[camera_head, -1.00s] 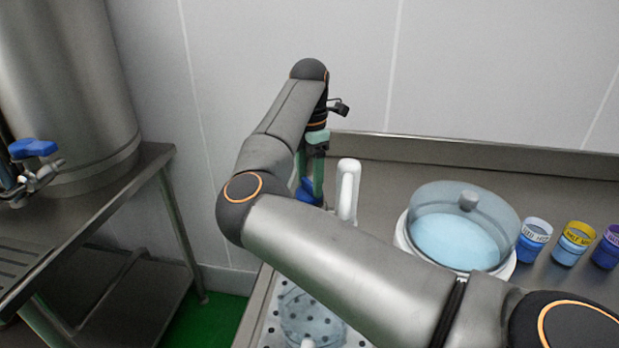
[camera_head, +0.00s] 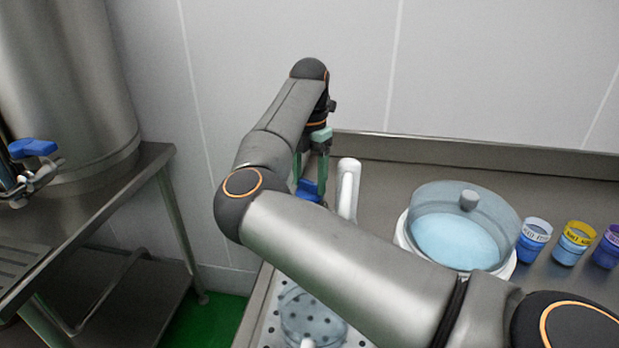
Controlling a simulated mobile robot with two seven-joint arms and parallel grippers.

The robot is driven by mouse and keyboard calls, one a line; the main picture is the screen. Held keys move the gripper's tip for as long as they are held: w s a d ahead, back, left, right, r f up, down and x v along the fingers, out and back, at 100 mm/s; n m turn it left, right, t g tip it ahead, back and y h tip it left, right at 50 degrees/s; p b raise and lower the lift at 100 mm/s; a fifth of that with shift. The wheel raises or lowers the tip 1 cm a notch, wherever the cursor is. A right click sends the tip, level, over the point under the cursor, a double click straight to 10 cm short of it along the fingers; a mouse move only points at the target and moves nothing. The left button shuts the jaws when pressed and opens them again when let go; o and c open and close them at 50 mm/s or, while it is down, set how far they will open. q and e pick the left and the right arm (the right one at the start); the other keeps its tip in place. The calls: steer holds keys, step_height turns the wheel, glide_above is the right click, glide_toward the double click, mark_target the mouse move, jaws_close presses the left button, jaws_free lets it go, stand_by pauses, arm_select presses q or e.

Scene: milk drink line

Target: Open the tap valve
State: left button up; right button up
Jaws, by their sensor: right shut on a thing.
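A blue tap valve handle (camera_head: 308,190) shows behind my right arm, to the left of a white upright spout-like part (camera_head: 348,188). My right gripper (camera_head: 312,178) points down at the blue handle and is shut on it; my arm hides part of the fingers and the tap body. Another tap with a blue handle (camera_head: 32,148) is on the steel tank at the far left. My left gripper is not in view.
A clear-lidded white pot (camera_head: 462,232) stands on the right counter, with several labelled cups (camera_head: 534,240) beside it. A clear vessel (camera_head: 312,318) sits on the perforated drip tray (camera_head: 268,338). A gap with green floor (camera_head: 205,318) separates the two counters.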

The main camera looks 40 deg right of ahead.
mark_target(310, 182)
steer(key=o, duration=1.4)
arm_select(q)
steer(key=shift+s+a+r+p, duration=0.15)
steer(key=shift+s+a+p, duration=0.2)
steer(key=shift+p, duration=0.25)
arm_select(e)
step_height(310, 182, up, 13)
steer(key=shift+f, duration=0.2)
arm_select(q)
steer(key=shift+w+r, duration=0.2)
arm_select(e)
steer(key=shift+a, duration=0.15)
